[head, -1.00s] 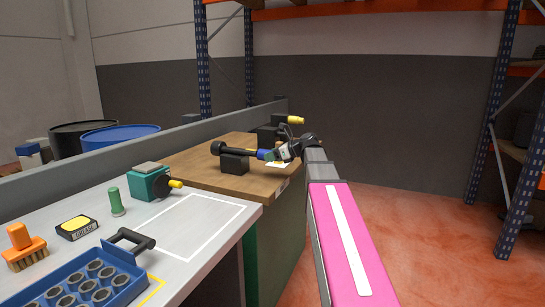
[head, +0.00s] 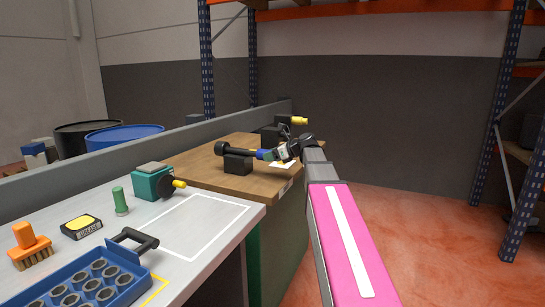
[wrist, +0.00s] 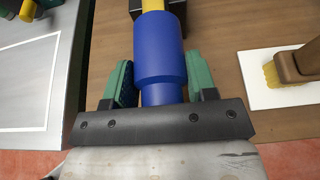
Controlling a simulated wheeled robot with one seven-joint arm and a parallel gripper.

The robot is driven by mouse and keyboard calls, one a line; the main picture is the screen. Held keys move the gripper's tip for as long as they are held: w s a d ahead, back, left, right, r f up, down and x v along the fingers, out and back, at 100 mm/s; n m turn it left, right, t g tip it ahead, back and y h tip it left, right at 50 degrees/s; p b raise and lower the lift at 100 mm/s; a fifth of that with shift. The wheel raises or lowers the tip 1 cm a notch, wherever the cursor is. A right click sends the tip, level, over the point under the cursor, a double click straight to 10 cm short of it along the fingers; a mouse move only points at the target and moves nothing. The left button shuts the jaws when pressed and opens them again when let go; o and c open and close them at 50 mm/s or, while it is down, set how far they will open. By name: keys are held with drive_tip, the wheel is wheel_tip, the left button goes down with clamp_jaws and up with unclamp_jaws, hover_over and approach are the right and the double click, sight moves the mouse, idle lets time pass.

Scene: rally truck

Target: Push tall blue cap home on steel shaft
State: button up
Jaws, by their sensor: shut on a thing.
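The tall blue cap (wrist: 159,55) is upright in the wrist view, wide in its upper part and narrower near my gripper. My gripper (wrist: 160,85) has its two green fingers on either side of the narrower part and is shut on it. A yellow piece (wrist: 153,5) shows at the cap's far end, in front of a dark block. In the head view the blue cap (head: 264,155) lies in line with a dark bar on a black block (head: 238,162), with my gripper (head: 277,154) at its right end. I cannot make out bare steel shaft.
The wooden bench top (head: 205,165) carries the block. A brush (wrist: 290,67) stands on a white card (wrist: 262,92) right of the cap. A teal unit (head: 152,183), green peg (head: 120,201), grease tin (head: 81,227) and blue tray (head: 85,290) occupy the grey table.

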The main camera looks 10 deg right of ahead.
sight(261, 153)
drive_tip(key=shift+w+a, duration=0.7)
drive_tip(key=shift+a, duration=0.25)
drive_tip(key=shift+w+a, duration=0.65)
drive_tip(key=shift+a, duration=0.3)
drive_tip(key=o, duration=1.4)
drive_tip(key=shift+s, duration=0.1)
